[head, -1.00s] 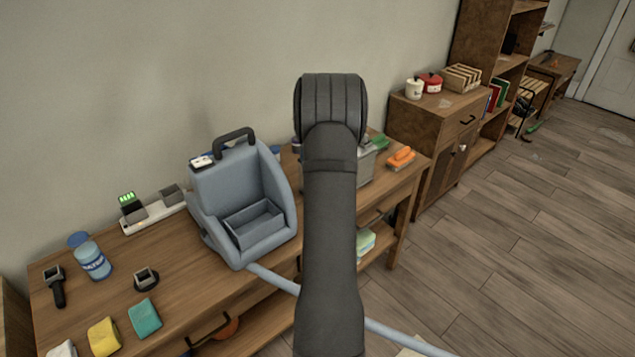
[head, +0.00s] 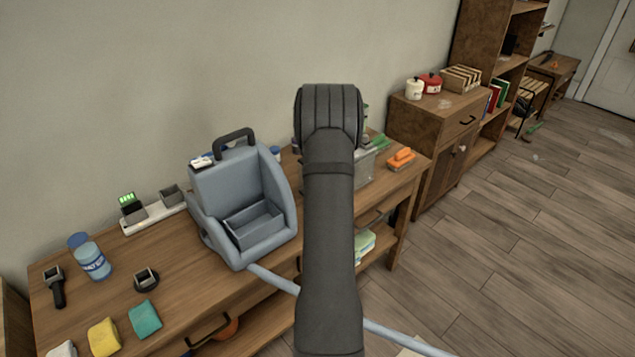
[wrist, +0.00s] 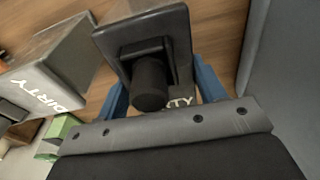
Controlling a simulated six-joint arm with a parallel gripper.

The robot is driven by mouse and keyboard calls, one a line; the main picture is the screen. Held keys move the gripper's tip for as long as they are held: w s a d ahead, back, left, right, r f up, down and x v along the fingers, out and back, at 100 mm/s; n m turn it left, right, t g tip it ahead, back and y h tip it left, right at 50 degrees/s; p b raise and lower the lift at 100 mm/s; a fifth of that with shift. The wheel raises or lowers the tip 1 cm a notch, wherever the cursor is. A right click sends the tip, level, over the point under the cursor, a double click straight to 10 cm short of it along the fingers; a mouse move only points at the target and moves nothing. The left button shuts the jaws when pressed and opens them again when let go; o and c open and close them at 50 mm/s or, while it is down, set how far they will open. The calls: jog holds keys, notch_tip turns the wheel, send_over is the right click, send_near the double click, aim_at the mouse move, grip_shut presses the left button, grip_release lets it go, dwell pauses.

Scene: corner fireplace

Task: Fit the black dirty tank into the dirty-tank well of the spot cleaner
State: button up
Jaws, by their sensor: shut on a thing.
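In the wrist view my gripper (wrist: 162,95) has its blue fingers shut on the black dirty tank (wrist: 130,35), a dark box with a black round grip. Letters ending in "TY" show beside the grip. Whether the tank touches the wooden top cannot be told. In the head view my arm hides both gripper and tank. The blue-grey spot cleaner (head: 215,190) stands upright on the bench to the left of my arm. An open, empty-looking rectangular well (head: 256,226) is in its front; no label is readable there.
A grey bin marked "DIRTY" (wrist: 50,85) stands beside the tank; the bin also shows partly behind my arm (head: 365,165). An orange brush (head: 401,158) lies right of it. A bottle (head: 92,260) and sponges (head: 104,337) occupy the bench's left. A pale hose (head: 275,280) crosses the front.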

aim_at(232, 185)
jog(key=shift+r, duration=0.15)
jog(key=shift+r, duration=1.4)
jog(key=s+d+r, duration=0.5)
jog(key=d+r, duration=0.3)
jog(key=d, duration=0.2)
jog(key=s+a+r+n+g, duration=0.1)
jog(key=s+a+r+n, duration=0.1)
jog(key=a+r+n, duration=0.4)
jog(key=s+a+r+n, duration=0.3)
jog(key=a+r+n, duration=0.1)
jog(key=a+r, duration=0.4)
jog(key=s+a+r+n+g, duration=0.2)
jog(key=s+a+r+n, duration=0.65)
jog(key=s+a, duration=0.3)
notch_tip(232, 185, down, 27)
jog(key=shift+a+f, duration=0.15)
jog(key=shift+a, duration=0.3)
jog(key=shift+f, duration=0.1)
jog(key=o, duration=1.3)
